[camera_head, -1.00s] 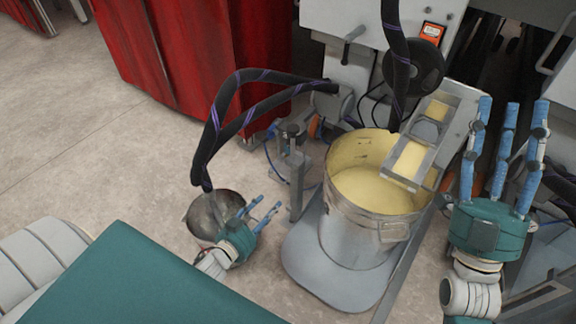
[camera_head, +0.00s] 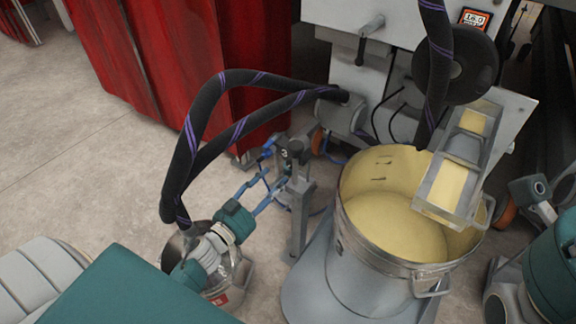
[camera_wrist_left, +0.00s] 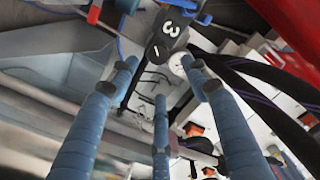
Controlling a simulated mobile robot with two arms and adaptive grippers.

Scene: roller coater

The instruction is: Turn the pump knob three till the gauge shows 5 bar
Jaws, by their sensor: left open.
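The pump knob three is a small dark knob with a white 3 (camera_head: 286,153), on top of a grey post beside the pot. In the left wrist view, a black block marked 3 (camera_wrist_left: 170,27) shows beyond the fingertips. A small white round dial (camera_wrist_left: 178,64) sits near it, partly behind a finger; its reading is too small to make out. My left gripper (camera_head: 268,172) is open, its blue fingers pointing at the knob from the lower left. In the left wrist view its fingertips (camera_wrist_left: 160,72) are spread, with no clear contact with the knob. My right gripper's fingers are out of view.
A large metal pot of yellow liquid (camera_head: 400,220) stands right of the post, under a metal chute (camera_head: 450,180). Black hoses (camera_head: 215,105) arch over to a metal bucket (camera_head: 225,285) by my left arm. Red curtains (camera_head: 190,60) hang behind. An orange display (camera_head: 475,18) is at the top.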

